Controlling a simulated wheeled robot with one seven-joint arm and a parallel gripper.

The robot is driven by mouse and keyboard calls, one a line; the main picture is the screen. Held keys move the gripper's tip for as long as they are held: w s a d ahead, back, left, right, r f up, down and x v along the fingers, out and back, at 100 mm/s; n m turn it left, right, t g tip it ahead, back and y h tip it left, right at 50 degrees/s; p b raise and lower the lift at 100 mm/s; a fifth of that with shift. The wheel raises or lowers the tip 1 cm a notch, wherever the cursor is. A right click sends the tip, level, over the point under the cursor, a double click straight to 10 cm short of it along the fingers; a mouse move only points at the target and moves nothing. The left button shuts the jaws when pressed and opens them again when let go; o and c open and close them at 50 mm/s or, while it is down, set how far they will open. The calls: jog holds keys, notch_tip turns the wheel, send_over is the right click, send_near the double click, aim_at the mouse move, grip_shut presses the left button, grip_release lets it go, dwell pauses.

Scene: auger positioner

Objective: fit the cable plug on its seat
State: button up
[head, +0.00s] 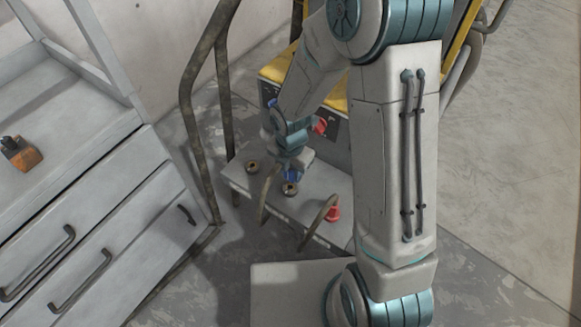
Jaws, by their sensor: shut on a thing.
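My gripper (294,163) reaches down from the upper left of my arm, over a grey ledge (312,207). It is shut on what looks like a blue plug (292,175); its fingers are small and partly hidden here. The blue plug is just above a round brass seat (290,190) on the ledge. I cannot tell whether they touch. Another brass seat (252,167) is open to the left. A red plug (333,212) stands upright on the ledge to the right. A curved cable (267,190) hangs by the gripper; its upper end is hard to make out.
A second cable (316,222) arcs over the ledge's front edge near the red plug. A bent metal rail (191,105) rises left of the ledge. Grey drawers (110,250) fill the left, with an orange-and-black object (21,154) on top. A yellow-topped machine (283,67) stands behind.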

aim_at(290, 180)
jog(key=shift+f+b, duration=0.45)
jog(key=shift+f, duration=0.55)
jog(key=shift+p, duration=0.5)
dwell(0.8)
jog(key=shift+f+b, duration=1)
jog(key=shift+f, duration=0.5)
jog(key=o, duration=1.2)
jog(key=shift+c, duration=0.2)
jog(key=shift+r, duration=0.15)
notch_tip(290, 180, up, 14)
jog(key=p, duration=0.5)
jog(key=shift+p, duration=0.35)
jog(key=shift+f, duration=0.2)
